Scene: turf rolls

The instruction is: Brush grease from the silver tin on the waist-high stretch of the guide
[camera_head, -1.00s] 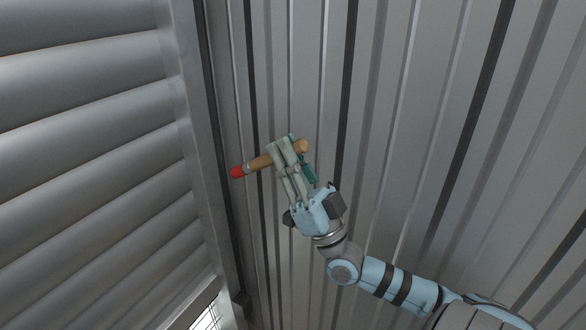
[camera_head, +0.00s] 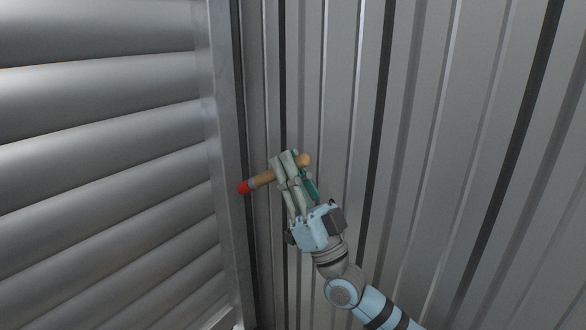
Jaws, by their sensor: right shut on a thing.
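My right gripper (camera_head: 288,168) is shut on the wooden handle of a brush (camera_head: 263,179). The brush lies nearly level across the fingers, with its red tip pointing left and a little down. The guide (camera_head: 226,170) is the upright metal channel along the right edge of the slatted shutter. The red tip is close to the guide's dark right edge in the picture; I cannot tell whether it touches.
A grey roller shutter (camera_head: 100,190) with wide slats fills the left. A ribbed metal wall (camera_head: 450,150) fills the right, behind my right arm. No loose objects show.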

